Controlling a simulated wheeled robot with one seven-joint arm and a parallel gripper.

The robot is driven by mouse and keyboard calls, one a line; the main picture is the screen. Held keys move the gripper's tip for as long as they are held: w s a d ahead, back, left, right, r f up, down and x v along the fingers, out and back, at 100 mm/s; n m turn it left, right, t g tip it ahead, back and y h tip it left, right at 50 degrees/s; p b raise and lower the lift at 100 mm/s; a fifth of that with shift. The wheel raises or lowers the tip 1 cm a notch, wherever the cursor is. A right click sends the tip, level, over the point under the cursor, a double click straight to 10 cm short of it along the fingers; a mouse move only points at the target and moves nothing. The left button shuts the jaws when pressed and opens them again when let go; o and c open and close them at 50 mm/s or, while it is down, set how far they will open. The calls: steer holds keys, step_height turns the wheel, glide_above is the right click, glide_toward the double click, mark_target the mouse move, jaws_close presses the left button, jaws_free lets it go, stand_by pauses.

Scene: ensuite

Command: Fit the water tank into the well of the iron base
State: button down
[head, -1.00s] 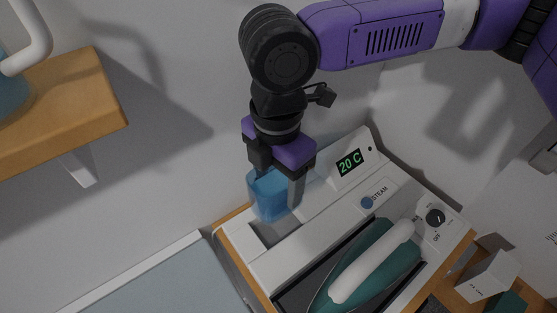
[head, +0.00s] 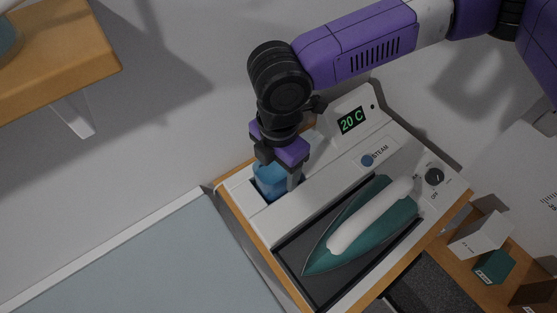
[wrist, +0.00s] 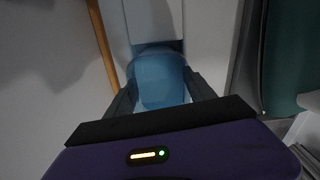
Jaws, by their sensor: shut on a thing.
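The blue translucent water tank (head: 268,180) is upright between the fingers of my gripper (head: 277,176). In the wrist view the tank (wrist: 160,80) fills the space between the two dark fingers of the gripper (wrist: 162,92), which are shut on it. The white iron base (head: 312,200) is below, with a dark rectangular well (head: 258,191) at its left end. The tank is at the well, and its lower part appears inside the opening. The gripper hides part of the tank and the well's far side, so I cannot tell how deep it sits.
A teal iron with a white handle (head: 372,218) rests on the base's dark tray. The base has a 20 C display (head: 352,121) and a dial (head: 434,177). A wooden shelf (head: 60,60) is at upper left. Small boxes (head: 481,233) stand at right.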

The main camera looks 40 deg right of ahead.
steer(key=shift+f, duration=0.1)
steer(key=shift+c, duration=1.6)
jaws_free()
step_height(320, 180, up, 12)
steer(key=shift+s, duration=0.1)
